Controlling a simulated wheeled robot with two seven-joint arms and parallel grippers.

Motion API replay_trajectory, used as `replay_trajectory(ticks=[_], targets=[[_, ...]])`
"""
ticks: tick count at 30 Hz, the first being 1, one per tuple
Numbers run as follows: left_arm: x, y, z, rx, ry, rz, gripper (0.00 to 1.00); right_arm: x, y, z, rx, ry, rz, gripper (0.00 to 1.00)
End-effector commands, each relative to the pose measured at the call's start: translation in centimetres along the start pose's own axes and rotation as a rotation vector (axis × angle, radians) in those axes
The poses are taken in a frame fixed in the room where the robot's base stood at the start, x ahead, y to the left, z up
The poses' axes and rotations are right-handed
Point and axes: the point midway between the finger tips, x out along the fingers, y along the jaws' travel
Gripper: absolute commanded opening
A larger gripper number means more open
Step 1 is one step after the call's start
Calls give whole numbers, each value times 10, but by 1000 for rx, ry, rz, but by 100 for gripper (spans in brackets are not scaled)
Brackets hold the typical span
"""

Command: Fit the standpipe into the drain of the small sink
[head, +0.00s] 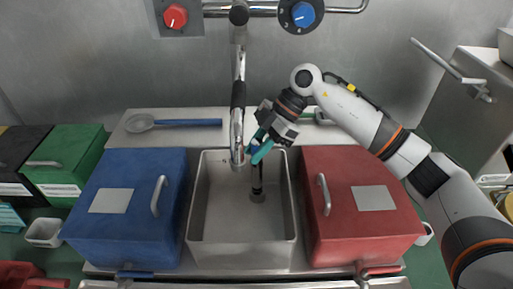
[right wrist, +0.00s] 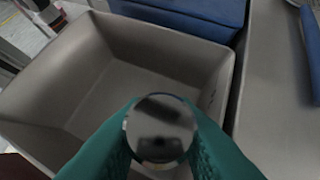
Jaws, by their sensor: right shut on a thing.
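The small sink (head: 199,215) is a grey basin between a blue box and a red box in the head view. Its wall also shows in the right wrist view (right wrist: 55,82). My right gripper (head: 261,152) has teal fingers shut on the dark upright standpipe (head: 257,180), near its top. The standpipe's round top (right wrist: 160,128) sits between the fingers in the right wrist view. Its lower end meets the dark drain area (head: 257,197) on the sink floor; I cannot tell whether it is inside the drain or just above it. My left gripper is not in view.
A tall faucet (head: 238,120) hangs just left of my right gripper. A blue box (head: 130,180) and a red box (head: 360,165) with handles flank the sink. A blue-handled ladle (head: 185,122) lies on the back ledge. The sink's left part is clear.

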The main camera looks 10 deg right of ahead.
Motion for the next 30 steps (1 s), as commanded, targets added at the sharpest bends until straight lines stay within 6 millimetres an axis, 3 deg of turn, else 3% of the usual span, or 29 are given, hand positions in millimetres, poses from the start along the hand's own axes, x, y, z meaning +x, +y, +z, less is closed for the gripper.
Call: replay_trajectory(ticks=[30], targets=[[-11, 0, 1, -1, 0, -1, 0, -1, 0, 1, 0, 0, 0, 0]])
